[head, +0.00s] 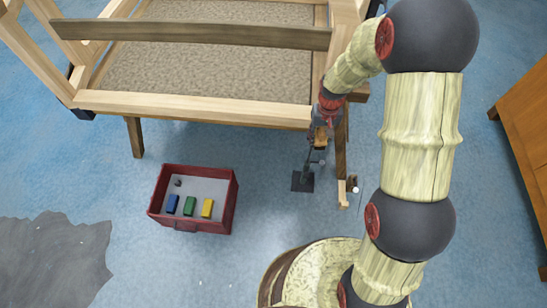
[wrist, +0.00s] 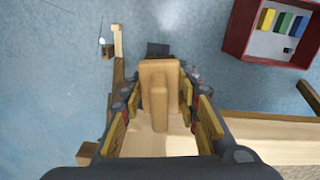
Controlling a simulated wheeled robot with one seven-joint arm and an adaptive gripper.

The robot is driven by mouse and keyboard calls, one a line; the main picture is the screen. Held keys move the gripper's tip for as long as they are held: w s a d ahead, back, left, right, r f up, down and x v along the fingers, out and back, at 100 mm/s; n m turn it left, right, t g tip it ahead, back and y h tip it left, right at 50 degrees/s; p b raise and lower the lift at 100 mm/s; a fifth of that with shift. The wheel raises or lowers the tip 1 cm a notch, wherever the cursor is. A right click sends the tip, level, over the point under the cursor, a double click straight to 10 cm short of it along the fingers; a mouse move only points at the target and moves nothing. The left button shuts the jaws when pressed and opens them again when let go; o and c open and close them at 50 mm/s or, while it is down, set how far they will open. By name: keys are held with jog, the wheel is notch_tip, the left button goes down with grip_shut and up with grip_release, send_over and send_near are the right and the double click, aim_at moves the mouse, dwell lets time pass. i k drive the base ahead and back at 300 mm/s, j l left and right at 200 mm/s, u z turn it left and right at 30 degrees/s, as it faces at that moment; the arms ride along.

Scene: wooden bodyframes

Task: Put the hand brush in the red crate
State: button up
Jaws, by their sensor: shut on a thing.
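The hand brush (wrist: 158,85) is a tan wooden block with a raised grip. In the wrist view it sits between the fingers of my gripper (wrist: 160,98), which are shut on it. In the head view my gripper (head: 320,133) is by the front right corner of the wooden frame, and only a small orange-brown part of the brush (head: 320,142) shows. Its bristles are not clear. The red crate (head: 233,205) stands on the floor, left of and below my gripper in the head view; it also shows at the top right of the wrist view (wrist: 235,30).
The crate holds blue, green and yellow blocks and a small dark thing, with bare floor inside. A dark square base (head: 303,182) is on the floor below my gripper. The wooden frame (head: 200,108) is behind. A wooden cabinet (head: 525,140) stands right. Blue floor surrounds the crate.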

aim_at(218, 190)
jog(key=k+l, duration=0.3)
jog(key=l, duration=0.2)
jog(key=k+l, duration=0.3)
jog(key=l, duration=0.2)
jog(key=k+l, duration=0.3)
jog(key=l, duration=0.2)
jog(key=i+j+u, duration=0.15)
jog(key=u, duration=0.25)
jog(key=i+j+u, duration=0.1)
jog(key=u, duration=0.3)
jog(key=i+j+u, duration=0.1)
jog(key=u, duration=0.3)
jog(key=i+u, duration=0.15)
jog(key=i, duration=0.6)
jog(key=i+l+u, duration=0.2)
jog(key=i, duration=0.6)
jog(key=j, duration=0.1)
